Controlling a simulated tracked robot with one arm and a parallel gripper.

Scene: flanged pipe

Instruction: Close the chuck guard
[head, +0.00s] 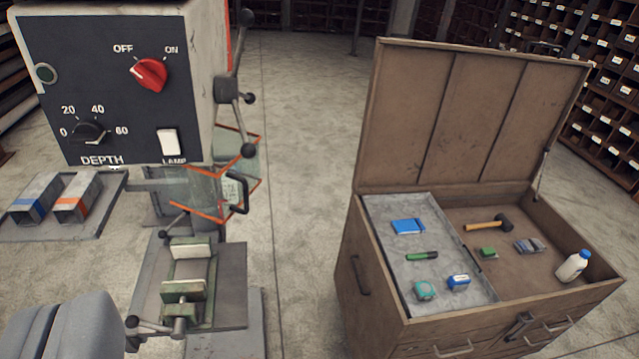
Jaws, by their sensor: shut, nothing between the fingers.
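The chuck guard (229,188) is a clear greenish panel with orange edges and a black handle (240,192). It hangs below the drill press head (105,110) and juts out to its right, apparently swung open. The head hides part of the guard, and the chuck cannot be made out. A vise (188,275) with two pale jaws stands on the drill table below. My gripper (68,318) shows as grey blocks in the bottom left corner, shut and empty. It is to the left of the vise and apart from the guard.
The head has a red switch (149,74), a depth dial (88,131) and feed levers (236,88) on its right. A tray (105,225) holds two metal blocks at left. An open tool chest (372,290) stands right. Clear floor (305,170) lies between.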

